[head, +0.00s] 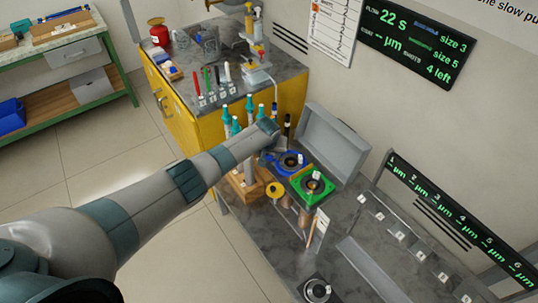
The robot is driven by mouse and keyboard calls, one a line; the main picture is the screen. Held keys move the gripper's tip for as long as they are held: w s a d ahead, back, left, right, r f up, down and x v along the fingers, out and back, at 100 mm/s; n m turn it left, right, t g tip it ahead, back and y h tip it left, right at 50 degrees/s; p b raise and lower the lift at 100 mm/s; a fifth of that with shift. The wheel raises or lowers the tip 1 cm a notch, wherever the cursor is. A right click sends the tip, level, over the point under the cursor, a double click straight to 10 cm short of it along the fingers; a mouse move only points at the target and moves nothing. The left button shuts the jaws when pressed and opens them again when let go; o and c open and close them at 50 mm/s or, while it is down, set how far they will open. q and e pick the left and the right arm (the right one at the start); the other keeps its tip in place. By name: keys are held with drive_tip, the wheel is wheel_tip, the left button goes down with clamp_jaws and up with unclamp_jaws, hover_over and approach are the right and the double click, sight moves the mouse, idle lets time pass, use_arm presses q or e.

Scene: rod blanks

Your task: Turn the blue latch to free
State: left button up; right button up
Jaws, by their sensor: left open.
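A blue square fixture (283,170) with a dark round centre and a small pale piece on top sits on the grey bench. It is the only blue fixture there, and which part of it is the latch is too small to tell. A green fixture (312,198) of the same kind sits beside it, nearer and to the right. My left arm reaches in from the lower left, and my left gripper (270,155) is at the left edge of the blue fixture. The gripper is open, its fingers partly hidden by my wrist. Whether it touches the fixture I cannot tell. My right gripper is out of view.
Teal-topped bottles (237,125) in a wooden stand are close to my left wrist. A grey upright panel (330,142) stands behind the fixtures. A yellow cabinet (180,120) is beyond. A row of small pads (400,236) lies on the bench at right.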

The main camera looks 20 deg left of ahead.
use_arm(q)
drive_tip(key=c, duration=1.1)
drive_tip(key=shift+o, duration=0.3)
